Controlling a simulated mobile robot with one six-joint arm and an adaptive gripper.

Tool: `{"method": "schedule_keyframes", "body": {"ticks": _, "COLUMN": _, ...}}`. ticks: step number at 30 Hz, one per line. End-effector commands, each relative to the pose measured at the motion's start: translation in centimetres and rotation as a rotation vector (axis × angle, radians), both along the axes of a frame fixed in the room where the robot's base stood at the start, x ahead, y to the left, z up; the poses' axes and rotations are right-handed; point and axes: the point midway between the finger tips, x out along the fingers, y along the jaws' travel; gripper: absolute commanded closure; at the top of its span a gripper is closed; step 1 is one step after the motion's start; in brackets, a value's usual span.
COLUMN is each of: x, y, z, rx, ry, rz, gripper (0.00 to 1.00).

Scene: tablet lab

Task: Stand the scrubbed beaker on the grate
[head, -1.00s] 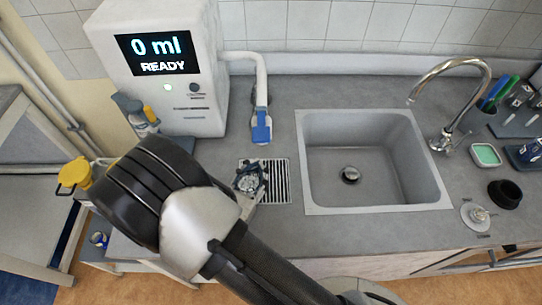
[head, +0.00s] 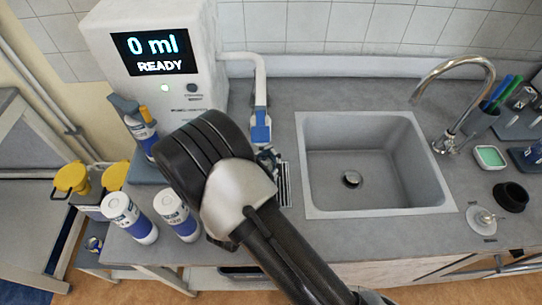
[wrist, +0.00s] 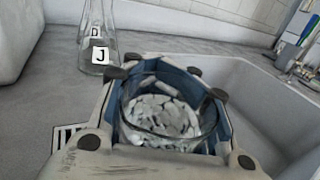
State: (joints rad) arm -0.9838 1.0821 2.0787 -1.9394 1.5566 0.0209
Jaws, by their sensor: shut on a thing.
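My gripper (wrist: 166,84) is shut on a clear glass beaker (wrist: 160,130), with blue pads around its sides. Whitish speckled patches show inside the glass; I cannot tell if they are contents or residue. In the head view my gripper (head: 268,158) is mostly hidden behind my wrist, and the beaker is not clearly seen there. The slotted grate (head: 285,186) lies left of the sink, largely covered by my arm. I cannot tell the beaker's height above the counter.
The sink (head: 350,150) is empty, with a tall tap (head: 455,75) at its right. The dispenser (head: 165,60) reads 0 ml, its spout (head: 260,125) close behind my gripper. Bottles (head: 128,215) stand at left.

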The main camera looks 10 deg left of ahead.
Motion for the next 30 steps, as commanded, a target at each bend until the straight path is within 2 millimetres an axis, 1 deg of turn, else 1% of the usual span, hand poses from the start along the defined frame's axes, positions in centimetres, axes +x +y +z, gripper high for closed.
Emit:
{"method": "schedule_keyframes", "body": {"ticks": 5, "x": -0.01, "y": -0.02, "z": -0.46, "rx": 0.000, "ry": 0.000, "rz": 0.000, "gripper": 1.00}}
{"method": "schedule_keyframes", "body": {"ticks": 6, "x": -0.02, "y": -0.01, "z": -0.39, "rx": 0.000, "ry": 0.001, "rz": 0.000, "gripper": 0.71}}
{"method": "schedule_keyframes", "body": {"ticks": 19, "x": -0.02, "y": -0.02, "z": -0.33, "rx": 0.000, "ry": 0.000, "rz": 0.000, "gripper": 0.42}}
{"method": "schedule_keyframes", "body": {"ticks": 27, "x": -0.02, "y": -0.02, "z": -0.31, "rx": 0.000, "ry": 0.000, "rz": 0.000, "gripper": 0.41}}
{"method": "schedule_keyframes", "body": {"ticks": 30, "x": -0.03, "y": -0.03, "z": 0.03, "rx": 0.000, "ry": 0.000, "rz": 0.000, "gripper": 0.41}}
